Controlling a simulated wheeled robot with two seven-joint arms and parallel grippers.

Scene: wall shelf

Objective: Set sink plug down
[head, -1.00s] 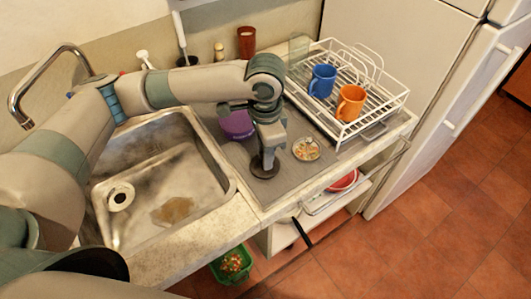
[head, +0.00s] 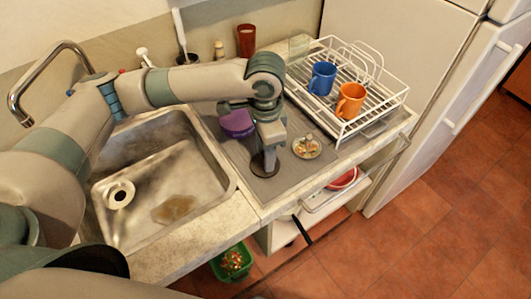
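The sink plug (head: 263,168) is a dark round disc at the lower end of my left gripper (head: 269,157), over the grey mat (head: 275,188) on the counter right of the sink. The gripper points down, and its narrow fingers look closed on the top of the plug. The plug looks level and at or very near the mat; I cannot tell whether it touches. The fingers hide part of it. My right gripper is not in view.
A small dish of scraps (head: 307,150) is just right of the plug, and a purple vessel (head: 238,122) is behind left. The sink (head: 150,215) lies left. A white rack (head: 375,105) holds a blue mug (head: 322,78) and an orange mug (head: 350,101). The mat's front is clear.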

